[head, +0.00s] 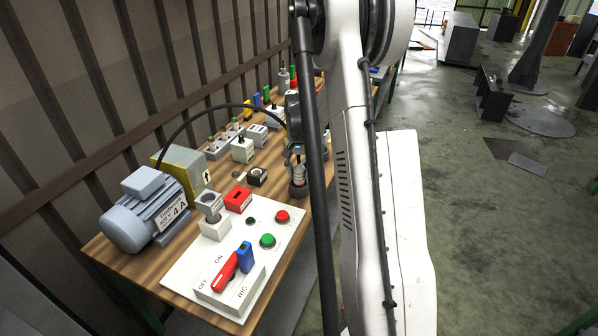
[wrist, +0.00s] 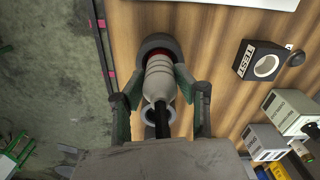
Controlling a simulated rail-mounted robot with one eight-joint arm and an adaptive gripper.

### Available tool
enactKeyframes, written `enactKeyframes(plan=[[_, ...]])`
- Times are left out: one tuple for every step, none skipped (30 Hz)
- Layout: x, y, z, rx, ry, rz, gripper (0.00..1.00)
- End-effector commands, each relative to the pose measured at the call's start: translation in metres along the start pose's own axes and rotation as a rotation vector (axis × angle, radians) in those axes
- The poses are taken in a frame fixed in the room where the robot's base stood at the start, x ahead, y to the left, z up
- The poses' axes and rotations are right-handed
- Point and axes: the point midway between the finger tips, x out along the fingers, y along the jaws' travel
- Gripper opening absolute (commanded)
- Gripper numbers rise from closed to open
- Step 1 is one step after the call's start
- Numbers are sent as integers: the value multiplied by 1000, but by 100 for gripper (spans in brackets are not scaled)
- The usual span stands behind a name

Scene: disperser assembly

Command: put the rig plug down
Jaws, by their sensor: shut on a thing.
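The rig plug (wrist: 158,80) is a pale grey ribbed cylinder with a black cable end; in the head view it shows (head: 298,174) below my gripper. My gripper (wrist: 157,85) is shut on it, one green-and-grey finger on each side. The plug's far end meets a dark grey round piece (wrist: 152,41) with a red ring showing, over the wooden table. I cannot tell whether this piece is part of the plug or a holder under it. In the head view my gripper (head: 294,152) is low over the table's right edge, the plug roughly upright.
A black cable arcs from near the blue-grey motor (head: 145,210) to my gripper. A white panel (head: 205,270) carries buttons and a red RIG switch (head: 225,271). A black TEST socket block (wrist: 258,61) and grey boxes (wrist: 290,112) stand nearby.

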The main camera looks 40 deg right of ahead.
Motion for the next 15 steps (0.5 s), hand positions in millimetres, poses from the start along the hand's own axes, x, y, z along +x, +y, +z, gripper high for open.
enactKeyframes(plan=[[2, 0, 0, 0, 0, 0, 0], [3, 0, 0, 0, 0, 0, 0], [4, 0, 0, 0, 0, 0, 31], [3, 0, 0, 0, 0, 0, 35], [2, 0, 0, 0, 0, 0, 39], [2, 0, 0, 0, 0, 0, 44], [2, 0, 0, 0, 0, 0, 48], [2, 0, 0, 0, 0, 0, 49], [2, 0, 0, 0, 0, 0, 49], [2, 0, 0, 0, 0, 0, 49], [2, 0, 0, 0, 0, 0, 49], [2, 0, 0, 0, 0, 0, 49], [2, 0, 0, 0, 0, 0, 49], [2, 0, 0, 0, 0, 0, 49], [2, 0, 0, 0, 0, 0, 49]])
